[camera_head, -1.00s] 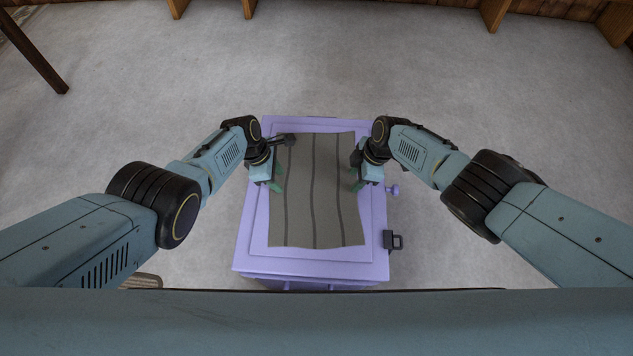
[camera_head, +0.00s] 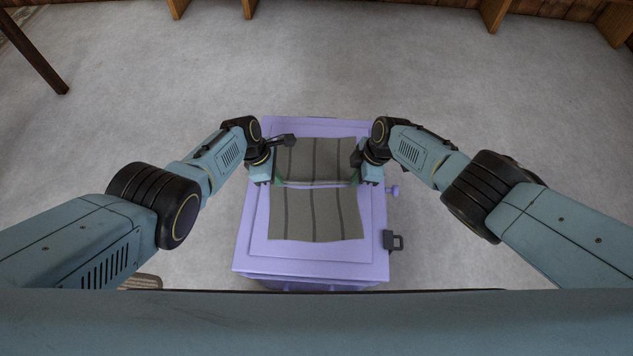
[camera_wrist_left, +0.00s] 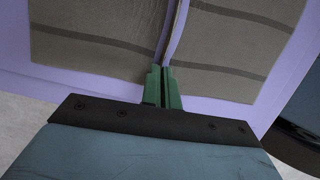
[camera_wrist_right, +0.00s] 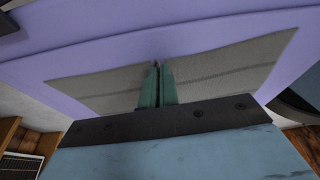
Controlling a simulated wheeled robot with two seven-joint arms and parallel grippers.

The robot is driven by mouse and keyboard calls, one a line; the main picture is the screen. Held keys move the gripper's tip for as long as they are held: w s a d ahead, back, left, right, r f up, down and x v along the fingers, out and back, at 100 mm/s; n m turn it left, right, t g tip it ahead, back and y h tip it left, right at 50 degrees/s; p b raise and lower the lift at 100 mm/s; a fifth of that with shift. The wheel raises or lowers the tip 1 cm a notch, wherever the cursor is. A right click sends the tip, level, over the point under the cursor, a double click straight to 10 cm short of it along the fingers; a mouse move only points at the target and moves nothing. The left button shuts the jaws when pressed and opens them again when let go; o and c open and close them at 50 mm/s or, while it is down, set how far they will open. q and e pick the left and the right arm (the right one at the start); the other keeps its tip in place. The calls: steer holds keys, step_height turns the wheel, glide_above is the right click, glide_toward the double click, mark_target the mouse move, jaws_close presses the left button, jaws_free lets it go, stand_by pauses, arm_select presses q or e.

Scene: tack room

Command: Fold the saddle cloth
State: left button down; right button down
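The grey saddle cloth (camera_head: 315,217) with darker stripes lies on the lilac cabinet top. Its middle is drawn up into a raised crosswise ridge, with a far half and a near half sloping away from it. My left gripper (camera_head: 277,180) is shut on the cloth at the left end of the ridge. In the left wrist view its green fingers (camera_wrist_left: 162,86) pinch the cloth (camera_wrist_left: 100,25) at the ridge. My right gripper (camera_head: 354,179) is shut on the ridge's right end. In the right wrist view its fingers (camera_wrist_right: 157,84) are together on the cloth (camera_wrist_right: 222,72).
The lilac cabinet (camera_head: 258,225) has a bare margin around the cloth. A small lilac knob (camera_head: 393,190) and a dark latch (camera_head: 393,240) stick out on its right side. Open grey floor (camera_head: 500,100) surrounds it, with wooden posts at the far wall.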

arm_select(q)
steer(key=shift+s, duration=0.1)
